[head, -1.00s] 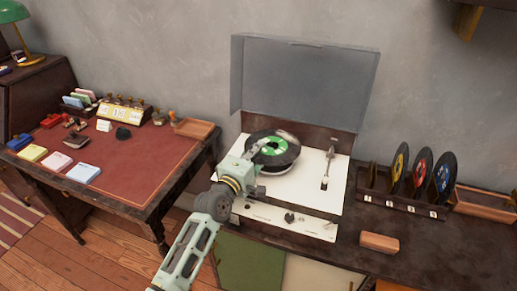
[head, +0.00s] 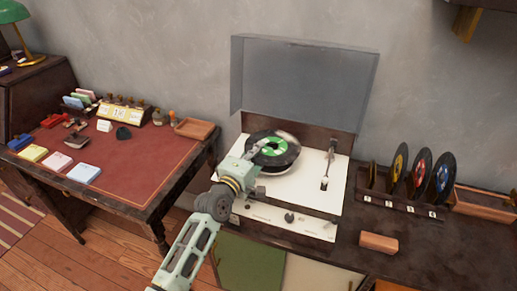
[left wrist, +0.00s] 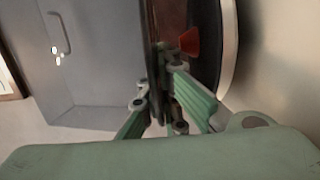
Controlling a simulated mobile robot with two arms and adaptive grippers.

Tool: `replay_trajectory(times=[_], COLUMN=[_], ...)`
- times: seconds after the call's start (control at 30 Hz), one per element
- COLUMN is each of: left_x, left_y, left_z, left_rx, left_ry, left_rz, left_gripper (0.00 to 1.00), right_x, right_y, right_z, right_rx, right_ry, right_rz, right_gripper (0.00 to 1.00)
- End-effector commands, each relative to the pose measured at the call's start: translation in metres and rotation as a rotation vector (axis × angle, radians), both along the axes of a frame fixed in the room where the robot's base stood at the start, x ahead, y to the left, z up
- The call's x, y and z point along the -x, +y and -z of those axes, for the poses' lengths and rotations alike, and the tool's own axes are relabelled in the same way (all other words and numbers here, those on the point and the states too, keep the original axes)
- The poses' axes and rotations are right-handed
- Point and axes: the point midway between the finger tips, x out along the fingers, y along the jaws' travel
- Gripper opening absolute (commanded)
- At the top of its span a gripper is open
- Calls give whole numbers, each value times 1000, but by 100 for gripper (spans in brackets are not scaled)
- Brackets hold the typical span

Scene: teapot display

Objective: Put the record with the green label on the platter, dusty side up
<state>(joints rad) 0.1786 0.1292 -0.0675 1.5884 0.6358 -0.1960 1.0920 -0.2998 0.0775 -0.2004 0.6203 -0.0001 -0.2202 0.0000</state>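The black record with the green label (head: 273,150) is over the turntable's dark platter (head: 284,171), label facing up in the head view. A pale greyish patch shows on its upper right part. My left gripper (head: 255,153) is shut on the record's near-left edge. In the left wrist view the record (left wrist: 154,30) is seen edge-on between the fingers (left wrist: 155,98), with the platter (left wrist: 208,65) close beside it and a small red piece (left wrist: 190,41) between them. I cannot tell whether the record touches the platter. My right gripper is out of view.
The turntable's grey lid (head: 303,82) stands open behind. The tonearm (head: 328,163) is right of the platter. A rack (head: 402,207) with several records and a wooden block (head: 379,242) are further right. A red-topped desk (head: 125,170) with small items is at left.

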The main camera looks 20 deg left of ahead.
Motion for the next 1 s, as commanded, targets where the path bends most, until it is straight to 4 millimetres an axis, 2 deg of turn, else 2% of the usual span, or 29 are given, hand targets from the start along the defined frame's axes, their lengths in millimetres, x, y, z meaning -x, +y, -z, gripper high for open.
replay_trajectory(times=[0.17,0.2,0.47,0.8,0.87,1.0], left_x=[0,0,0,3,7,30], left_y=[0,0,0,0,1,5], left_z=[0,0,0,1,1,2], left_rx=[0,0,0,1,1,1], left_ry=[-1,-1,-1,1,2,2], left_rz=[0,0,0,0,0,0], left_gripper=[0,5,27,27,27,27], right_x=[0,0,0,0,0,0], right_y=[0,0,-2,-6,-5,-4], right_z=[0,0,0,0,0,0], right_rx=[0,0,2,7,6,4], right_ry=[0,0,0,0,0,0], right_rz=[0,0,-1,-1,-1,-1], right_gripper=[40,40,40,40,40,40])
